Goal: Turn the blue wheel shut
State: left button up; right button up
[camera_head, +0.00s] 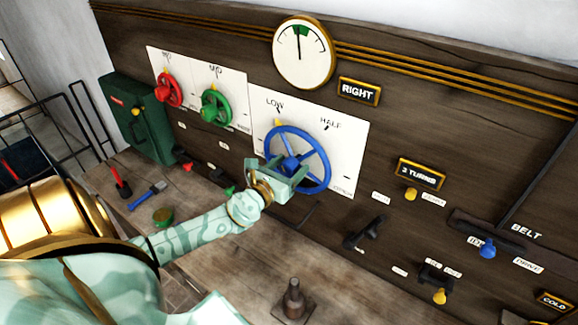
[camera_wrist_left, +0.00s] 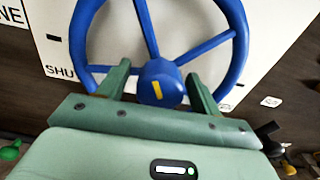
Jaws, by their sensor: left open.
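The blue wheel (camera_head: 327,160) is a spoked handwheel on a white plate (camera_head: 347,135) lettered LOW and HALF. A small yellow pointer (camera_head: 279,123) shows at its upper left rim, close to LOW. My left gripper (camera_head: 287,172) is at the wheel's lower left part, in front of the hub. In the left wrist view the blue hub (camera_wrist_left: 161,82) with a yellow mark lies between the two open fingers (camera_wrist_left: 157,75). Whether they touch it I cannot tell. Letters SHU show on the plate left of the wheel there. My right gripper is not in view.
A green wheel (camera_head: 215,108) and a red wheel (camera_head: 168,90) are on a plate to the left. A dial gauge (camera_head: 303,52) is above. Switches and levers (camera_head: 366,233) are at the right. Small tools (camera_head: 146,196) and a dark peg (camera_head: 293,300) stand on the wooden bench.

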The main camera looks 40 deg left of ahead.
pick_arm(q)
jog(key=c, duration=1)
jog(key=shift+n, duration=0.3)
jog(key=shift+f+n+b, duration=0.1)
jog(key=shift+n+b, duration=0.55)
jog(key=shift+n, duration=0.25)
jog(key=n+b, duration=0.1)
jog(key=n, duration=0.2)
jog(key=shift+n, duration=0.3)
jog(key=n, duration=0.3)
jog(key=shift+a+n, duration=0.1)
jog(key=shift+n, duration=1.4)
